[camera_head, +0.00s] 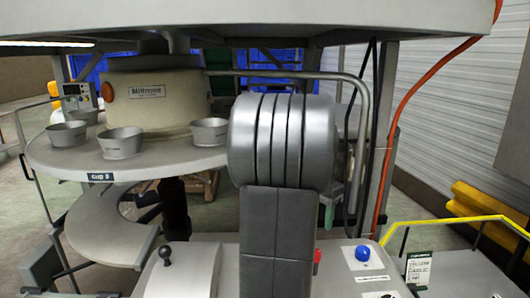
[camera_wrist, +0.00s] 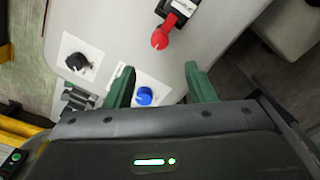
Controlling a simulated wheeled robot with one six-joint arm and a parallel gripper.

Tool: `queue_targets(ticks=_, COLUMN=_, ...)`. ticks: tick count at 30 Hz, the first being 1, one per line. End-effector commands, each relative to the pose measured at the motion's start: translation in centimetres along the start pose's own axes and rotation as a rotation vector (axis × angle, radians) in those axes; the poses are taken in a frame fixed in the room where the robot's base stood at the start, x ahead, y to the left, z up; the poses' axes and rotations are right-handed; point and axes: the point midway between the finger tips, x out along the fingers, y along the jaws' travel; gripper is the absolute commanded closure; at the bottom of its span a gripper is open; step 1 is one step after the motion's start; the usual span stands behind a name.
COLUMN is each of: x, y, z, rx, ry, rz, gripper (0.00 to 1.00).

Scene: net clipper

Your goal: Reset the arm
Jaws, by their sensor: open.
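My gripper (camera_wrist: 158,70) shows in the wrist view as two green fingers held wide apart, with nothing between their tips. It hangs over a light grey control panel (camera_wrist: 110,25). A blue button (camera_wrist: 144,96) on a white label shows between the fingers, close to the left one; I cannot tell the height above it. In the head view the blue button (camera_head: 363,253) is at the lower right. My arm fills the middle of the head view and hides most of my gripper there.
A red knob (camera_wrist: 160,39) and a black knob (camera_wrist: 77,62) are also on the panel. A black ball-topped lever (camera_head: 167,255) stands at lower left. Several metal cups (camera_head: 120,143) sit on a round table (camera_head: 60,160). A yellow rail (camera_head: 450,220) runs at right.

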Motion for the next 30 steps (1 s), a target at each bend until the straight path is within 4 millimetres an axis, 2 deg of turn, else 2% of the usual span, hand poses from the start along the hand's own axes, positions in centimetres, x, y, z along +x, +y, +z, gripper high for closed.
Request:
queue_targets(ticks=4, x=-3.1, y=0.0, z=0.0, rx=0.0, ry=0.004, rz=-0.003, gripper=0.51)
queue_targets(ticks=6, x=-1.1, y=0.0, z=0.1, rx=0.0, ry=-0.004, rz=0.004, gripper=0.51)
queue_targets(ticks=24, x=11.0, y=0.1, z=0.1, rx=0.0, ry=-0.005, rz=0.005, gripper=0.51)
queue_targets(ticks=25, x=11.5, y=0.1, z=0.1, rx=-0.004, ry=-0.004, rz=0.003, gripper=0.51)
queue_targets(ticks=30, x=11.2, y=0.0, z=0.1, rx=-0.156, ry=0.005, rz=0.0, gripper=0.51)
